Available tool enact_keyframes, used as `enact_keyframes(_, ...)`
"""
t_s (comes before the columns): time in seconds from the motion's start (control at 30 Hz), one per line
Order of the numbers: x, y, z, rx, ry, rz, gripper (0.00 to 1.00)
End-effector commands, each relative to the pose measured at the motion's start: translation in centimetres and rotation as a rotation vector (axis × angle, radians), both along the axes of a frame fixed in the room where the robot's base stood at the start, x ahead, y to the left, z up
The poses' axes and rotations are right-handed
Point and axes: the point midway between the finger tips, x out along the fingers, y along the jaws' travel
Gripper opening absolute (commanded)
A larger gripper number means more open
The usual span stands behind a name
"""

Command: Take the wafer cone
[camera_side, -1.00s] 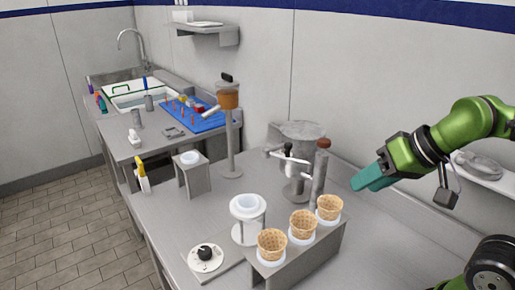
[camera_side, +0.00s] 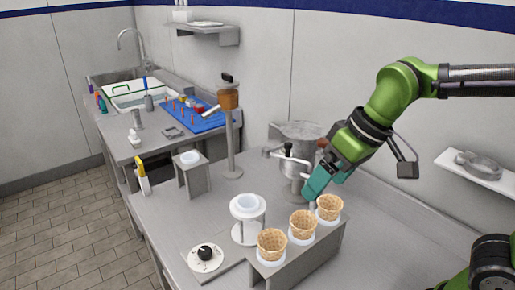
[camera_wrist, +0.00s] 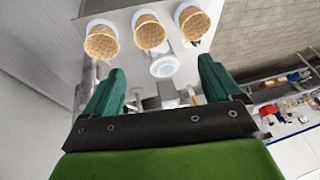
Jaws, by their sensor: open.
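Three tan wafer cones stand upright in a row in white rings on a grey stand (camera_side: 300,268): a near cone (camera_side: 271,243), a middle cone (camera_side: 302,224) and a far cone (camera_side: 329,207). In the wrist view the three cones show along the top: left (camera_wrist: 101,41), middle (camera_wrist: 149,33) and right (camera_wrist: 192,23). My gripper (camera_side: 311,192) is above and just behind the far cone in the side view, apart from it. In the wrist view my gripper (camera_wrist: 160,82) has its green fingers wide apart with nothing held between them.
A white ring holder (camera_side: 248,207) stands left of the cones, with a dial (camera_side: 205,256) in front of it. A grey metal machine with a lever (camera_side: 298,145) stands close behind my gripper. The counter right of the cone stand is clear.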

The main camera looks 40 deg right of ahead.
Motion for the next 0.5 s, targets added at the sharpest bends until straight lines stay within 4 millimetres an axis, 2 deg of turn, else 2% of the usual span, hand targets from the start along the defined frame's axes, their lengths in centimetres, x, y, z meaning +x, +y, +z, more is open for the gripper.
enact_keyframes(0.03,1.1,2.2,0.4,-0.057,0.04,0.124,0.91)
enact_keyframes(0.1,2.1,4.6,1.1,-0.136,0.088,0.291,0.91)
enact_keyframes(0.23,3.3,8.4,2.4,-0.258,0.164,0.562,0.91)
enact_keyframes(0.37,3.7,10.1,4.2,-0.327,0.21,0.744,0.91)
enact_keyframes(0.43,3.6,9.9,5.5,-0.343,0.217,0.796,0.91)
enact_keyframes(0.5,3.1,9.7,5.7,-0.348,0.234,0.832,0.91)
